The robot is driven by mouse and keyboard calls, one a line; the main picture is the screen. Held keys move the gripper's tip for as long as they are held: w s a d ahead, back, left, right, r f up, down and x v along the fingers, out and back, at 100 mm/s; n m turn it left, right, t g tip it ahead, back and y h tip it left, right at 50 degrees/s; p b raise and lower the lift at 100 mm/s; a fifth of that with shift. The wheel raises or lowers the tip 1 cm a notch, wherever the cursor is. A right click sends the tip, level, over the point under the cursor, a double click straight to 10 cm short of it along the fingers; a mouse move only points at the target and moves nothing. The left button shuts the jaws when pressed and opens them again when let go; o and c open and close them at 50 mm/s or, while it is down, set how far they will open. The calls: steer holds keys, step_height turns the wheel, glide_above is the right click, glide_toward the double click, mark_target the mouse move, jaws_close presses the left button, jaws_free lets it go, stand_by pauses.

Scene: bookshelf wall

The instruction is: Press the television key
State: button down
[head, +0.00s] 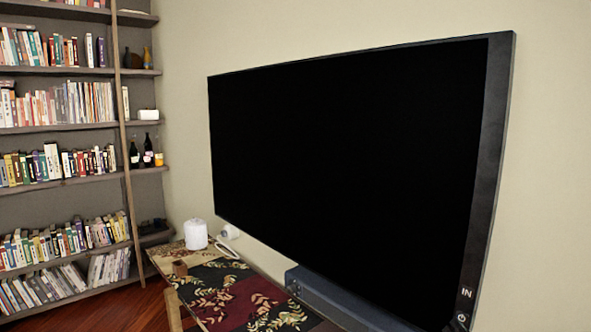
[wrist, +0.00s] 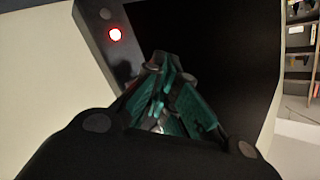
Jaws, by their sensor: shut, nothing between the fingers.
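The television (head: 345,165) is a large black screen on the wall with a dark grey frame. In the head view a white power symbol (head: 462,318) and an "IN" label (head: 467,293) sit low on its right frame strip. The wrist view shows the television frame (wrist: 90,40) with a round key glowing red (wrist: 115,34) and a darker round key (wrist: 104,14) beside it. My gripper (wrist: 160,62), with teal fingers, is shut and empty. Its tips appear to the lower right of the red key; contact cannot be told. My gripper is not in the head view.
A table with a patterned cloth (head: 245,300) stands below the television, bearing a white canister (head: 195,234). A dark bar-shaped box (head: 335,300) lies under the screen. A bookshelf (head: 70,195) fills the left wall. The wall right of the television is bare.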

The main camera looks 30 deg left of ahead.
steer(key=s, duration=0.2)
steer(key=s+a, duration=0.1)
steer(key=s, duration=0.2)
steer(key=shift+s+a, duration=0.3)
steer(key=shift+a, duration=0.1)
steer(key=shift+d, duration=0.1)
stand_by(1.0)
